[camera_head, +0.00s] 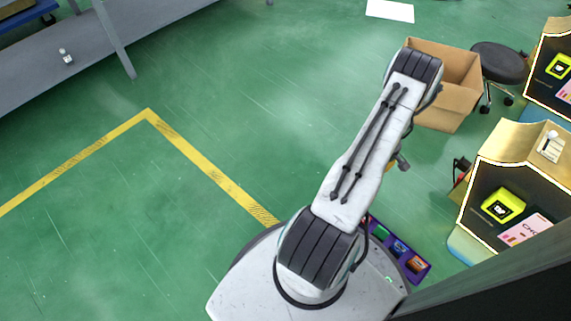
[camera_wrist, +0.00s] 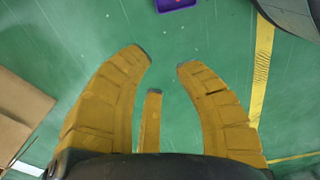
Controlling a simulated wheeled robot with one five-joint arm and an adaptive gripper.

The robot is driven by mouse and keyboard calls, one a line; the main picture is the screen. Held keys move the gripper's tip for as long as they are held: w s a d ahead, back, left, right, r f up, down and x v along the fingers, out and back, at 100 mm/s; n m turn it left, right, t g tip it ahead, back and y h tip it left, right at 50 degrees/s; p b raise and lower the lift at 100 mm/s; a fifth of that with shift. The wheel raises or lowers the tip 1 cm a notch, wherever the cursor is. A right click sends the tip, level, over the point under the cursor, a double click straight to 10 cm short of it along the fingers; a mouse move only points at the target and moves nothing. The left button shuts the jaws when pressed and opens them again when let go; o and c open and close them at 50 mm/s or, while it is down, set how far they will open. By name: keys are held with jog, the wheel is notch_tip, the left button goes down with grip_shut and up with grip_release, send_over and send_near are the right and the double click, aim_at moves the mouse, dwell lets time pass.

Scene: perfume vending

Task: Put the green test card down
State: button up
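My gripper (camera_wrist: 164,62) shows in the wrist view with its yellow fingers apart and nothing between them, over green floor. In the head view it is mostly hidden behind my arm; only a bit of yellow shows. A purple tray (camera_head: 424,277) with several coloured pieces lies low beside my base in the head view, partly behind my arm. A green piece (camera_head: 381,233) sits in it, perhaps the green test card; it is too small to be sure. A purple edge (camera_wrist: 175,4) shows at the top of the wrist view, ahead of my fingertips and apart from them.
An open cardboard box (camera_head: 440,105) stands on the floor beyond my arm, next to a dark round stool (camera_head: 499,63). Display stands (camera_head: 500,145) with perfume boxes are on the right. A grey table (camera_head: 60,60) is at upper left. The floor between is clear.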

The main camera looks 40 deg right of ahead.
jog(key=w+a+r, duration=0.3)
jog(key=w+r, duration=0.3)
jog(key=r, duration=0.1)
jog(key=w+a+r, duration=0.4)
jog(key=w+r, duration=0.2)
jog(key=r, duration=0.1)
jog(key=w+a+r+t, duration=0.1)
jog(key=w+a+r, duration=0.5)
jog(key=a+r, duration=0.5)
jog(key=s+a+r, duration=0.1)
jog(key=a+r, duration=0.3)
jog(key=a, duration=0.4)
jog(key=s+a+r, duration=0.1)
jog(key=a+r, duration=0.4)
jog(key=a, duration=0.3)
jog(key=s+a+r+t, duration=0.1)
jog(key=s+a+r, duration=0.1)
jog(key=s+a, duration=0.7)
jog(key=shift+s+a+r+m, duration=0.3)
jog(key=shift+s+a+r, duration=0.05)
jog(key=shift+a, duration=0.1)
jog(key=shift+r, duration=0.1)
